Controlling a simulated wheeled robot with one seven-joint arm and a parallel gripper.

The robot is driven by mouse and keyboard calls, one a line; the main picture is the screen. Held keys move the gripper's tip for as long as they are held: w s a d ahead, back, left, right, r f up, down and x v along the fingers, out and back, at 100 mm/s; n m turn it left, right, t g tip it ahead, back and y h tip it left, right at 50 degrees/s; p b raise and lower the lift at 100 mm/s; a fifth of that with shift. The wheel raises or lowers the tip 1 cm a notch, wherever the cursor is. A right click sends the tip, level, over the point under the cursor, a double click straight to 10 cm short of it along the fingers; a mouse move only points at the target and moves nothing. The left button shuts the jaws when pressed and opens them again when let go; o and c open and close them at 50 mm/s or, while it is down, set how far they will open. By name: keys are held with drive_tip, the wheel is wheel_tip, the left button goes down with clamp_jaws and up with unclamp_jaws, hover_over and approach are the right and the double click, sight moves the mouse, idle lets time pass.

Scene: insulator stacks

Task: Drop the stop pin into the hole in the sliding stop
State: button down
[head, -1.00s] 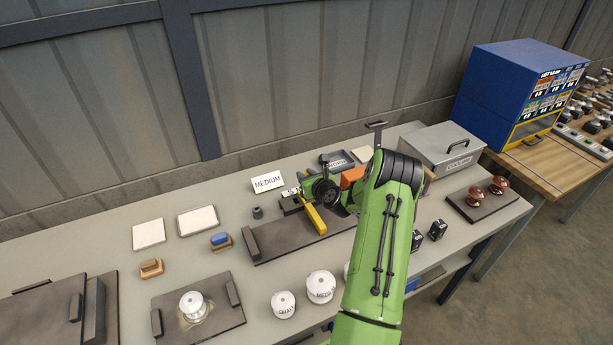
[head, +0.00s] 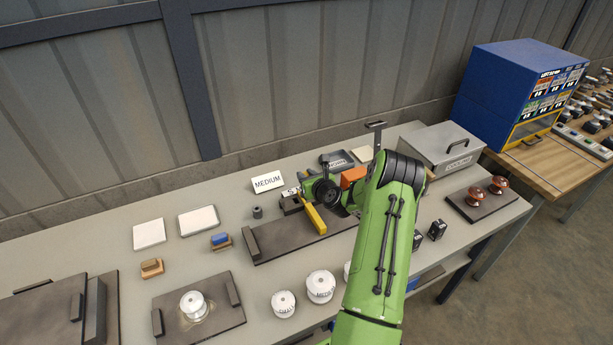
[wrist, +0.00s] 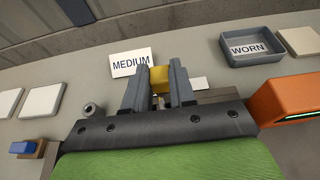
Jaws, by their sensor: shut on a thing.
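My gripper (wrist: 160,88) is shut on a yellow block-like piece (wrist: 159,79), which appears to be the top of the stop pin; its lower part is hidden. In the head view my gripper (head: 291,192) is over the back of the dark fixture plate, close to a dark block (head: 291,206) that looks like the sliding stop. A yellow bar (head: 315,220) lies across the plate just in front. The hole in the stop does not show in either view, so I cannot tell whether the pin is over it or in it.
A MEDIUM sign (head: 267,182) stands behind my gripper. A small grey hollow cylinder (head: 257,212) stands to the left; it also shows in the wrist view (wrist: 91,109). A WORN tray (wrist: 250,47) is at the right. White insulators (head: 320,287) stand in front.

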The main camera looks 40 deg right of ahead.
drive_tip(key=shift+f+b, duration=1.9)
drive_tip(key=shift+f, duration=0.6)
drive_tip(key=c, duration=0.8)
unclamp_jaws()
drive_tip(key=shift+c, duration=0.2)
drive_tip(key=shift+s, duration=0.15)
drive_tip(key=shift+s+a, duration=0.1)
drive_tip(key=shift+s, duration=0.25)
drive_tip(key=v, duration=1.4)
drive_tip(key=shift+s+a+r+b, duration=0.25)
drive_tip(key=shift+a+r+b, duration=0.05)
drive_tip(key=shift+b, duration=0.1)
